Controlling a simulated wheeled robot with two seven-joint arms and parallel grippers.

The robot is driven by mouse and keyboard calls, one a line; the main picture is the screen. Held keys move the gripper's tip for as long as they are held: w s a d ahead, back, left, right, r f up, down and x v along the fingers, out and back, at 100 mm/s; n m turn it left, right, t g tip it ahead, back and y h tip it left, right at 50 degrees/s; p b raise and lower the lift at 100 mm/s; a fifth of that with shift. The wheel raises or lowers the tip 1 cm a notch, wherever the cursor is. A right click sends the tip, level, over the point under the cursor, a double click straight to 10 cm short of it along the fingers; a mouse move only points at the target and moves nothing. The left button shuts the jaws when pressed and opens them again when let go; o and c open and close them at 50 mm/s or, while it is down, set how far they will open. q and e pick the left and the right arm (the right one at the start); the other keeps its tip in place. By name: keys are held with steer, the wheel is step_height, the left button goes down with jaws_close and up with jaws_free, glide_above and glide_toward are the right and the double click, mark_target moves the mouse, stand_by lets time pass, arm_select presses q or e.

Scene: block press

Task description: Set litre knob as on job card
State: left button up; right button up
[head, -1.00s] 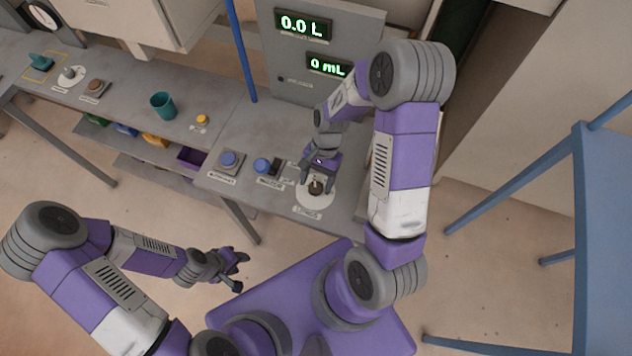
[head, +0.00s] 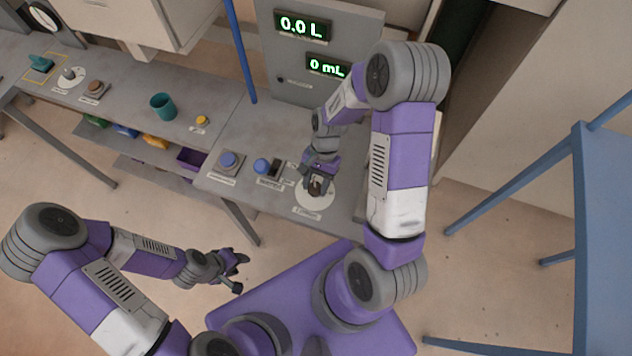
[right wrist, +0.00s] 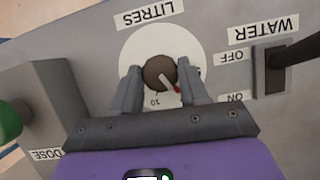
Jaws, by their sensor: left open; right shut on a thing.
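The litre knob (right wrist: 160,73) is a round brown knob with a pale and red pointer on a white dial (right wrist: 165,38) labelled LITRES. In the head view the knob (head: 317,188) is at the front of the grey bench. My right gripper (right wrist: 160,84) is shut on the knob, one finger on each side; it also shows in the head view (head: 318,181). The upper display (head: 301,26) reads 0.0 L and the lower display (head: 327,67) reads 0 mL. My left gripper (head: 238,272) is open and empty, in front of the bench. I see no readable job card.
A WATER switch (right wrist: 270,72) marked OFF and ON is beside the dial. Blue buttons (head: 229,160) sit left of it on the bench. A teal cup (head: 163,105) and a yellow button (head: 202,120) stand further left. A blue frame (head: 590,200) stands at the right.

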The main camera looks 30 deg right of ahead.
steer(key=n+g+h, duration=0.1)
steer(key=n, duration=0.3)
steer(key=shift+w+a+n+p, duration=0.1)
steer(key=shift+n+p, duration=0.3)
steer(key=n+h, duration=0.1)
steer(key=n, duration=0.1)
steer(key=n+h, duration=0.1)
steer(key=n, duration=0.1)
steer(key=shift+a+n+g, duration=0.1)
steer(key=shift+n+g, duration=0.2)
steer(key=shift+n, duration=0.3)
steer(key=o, duration=1)
steer(key=shift+o, duration=0.2)
steer(key=v, duration=0.7)
steer(key=shift+r+p, duration=0.3)
steer(key=shift+p, duration=0.1)
